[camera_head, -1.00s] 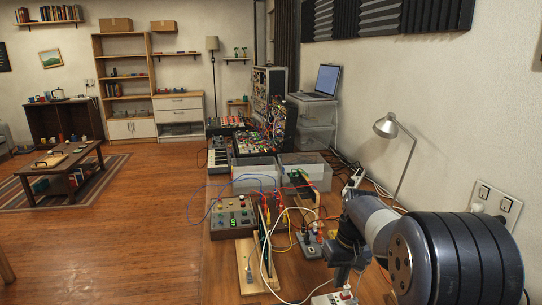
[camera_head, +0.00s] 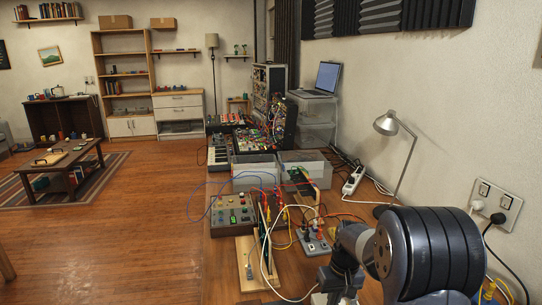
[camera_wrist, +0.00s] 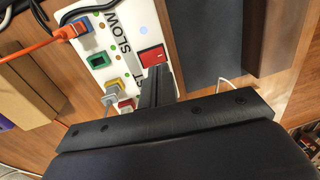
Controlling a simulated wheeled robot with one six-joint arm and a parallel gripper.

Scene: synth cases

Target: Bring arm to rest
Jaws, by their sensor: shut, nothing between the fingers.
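My gripper (camera_head: 342,278) is low at the lower right of the head view, over the near end of the bench (camera_head: 222,275). In the wrist view my gripper's dark fingers (camera_wrist: 155,84) are together with nothing between them. My arm hides part of the bench in the head view.
A brown control box (camera_head: 234,214), a wooden stand (camera_head: 245,262) and looping cables crowd the bench left of my arm. A desk lamp (camera_head: 386,125), a white power strip (camera_head: 352,181) and a wall outlet (camera_head: 494,204) are to the right. Open floor (camera_head: 140,225) is at left.

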